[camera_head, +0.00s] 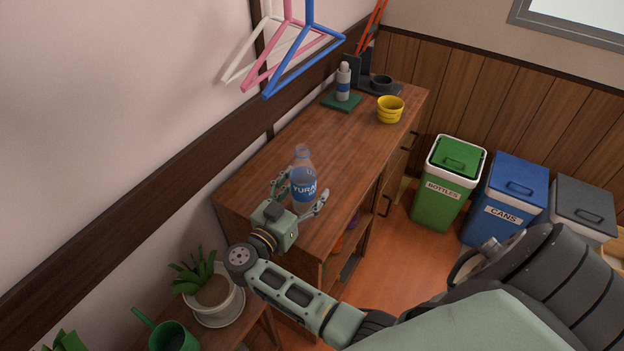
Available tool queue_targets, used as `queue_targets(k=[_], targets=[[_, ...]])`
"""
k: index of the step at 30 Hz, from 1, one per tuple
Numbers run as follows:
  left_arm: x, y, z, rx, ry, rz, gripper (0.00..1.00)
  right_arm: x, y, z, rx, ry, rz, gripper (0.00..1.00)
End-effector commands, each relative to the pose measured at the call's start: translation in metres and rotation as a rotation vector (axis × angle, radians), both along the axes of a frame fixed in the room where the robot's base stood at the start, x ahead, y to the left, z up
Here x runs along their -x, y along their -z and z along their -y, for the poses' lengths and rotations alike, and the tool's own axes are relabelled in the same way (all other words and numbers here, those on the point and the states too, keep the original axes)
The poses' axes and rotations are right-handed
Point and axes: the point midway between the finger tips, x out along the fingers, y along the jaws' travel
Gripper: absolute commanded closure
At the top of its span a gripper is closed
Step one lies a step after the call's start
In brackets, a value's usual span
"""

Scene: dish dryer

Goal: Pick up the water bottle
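A clear plastic water bottle (302,178) with a blue label stands upright near the front end of the wooden cabinet top. My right gripper (304,194), on the arm that comes in from the lower right, is open at the bottle. One finger is at the bottle's left side and the other reaches past its lower right side, with a gap at the right. I cannot tell whether the left finger touches it. The bottle's base is partly hidden by the gripper. My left gripper is not in view.
Farther back on the cabinet (334,140) stand a yellow cup (390,109) and a white-and-blue bottle (343,84) on a green mat. Hangers (290,45) hang above the cabinet. A potted plant (212,290) stands at lower left. Green, blue and grey bins (446,190) stand right.

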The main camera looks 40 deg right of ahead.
Motion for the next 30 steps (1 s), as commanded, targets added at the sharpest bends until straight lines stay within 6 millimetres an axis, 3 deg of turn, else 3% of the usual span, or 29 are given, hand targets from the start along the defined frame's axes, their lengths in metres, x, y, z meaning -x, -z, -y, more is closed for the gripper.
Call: queue_targets(k=[7, 15, 25, 30], targets=[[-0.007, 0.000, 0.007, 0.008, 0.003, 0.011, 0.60, -0.001, -0.001, 0.000, 0.000, -0.001, 0.001, 0.33], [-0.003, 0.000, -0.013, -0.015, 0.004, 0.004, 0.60, -0.001, -0.001, 0.000, 0.000, -0.001, 0.001, 0.56], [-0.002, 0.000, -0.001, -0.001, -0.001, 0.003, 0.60, 0.000, 0.000, 0.000, -0.001, -0.001, 0.000, 0.85], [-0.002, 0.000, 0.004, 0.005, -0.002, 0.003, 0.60, -0.001, -0.001, 0.000, 0.001, -0.002, 0.001, 0.85]])
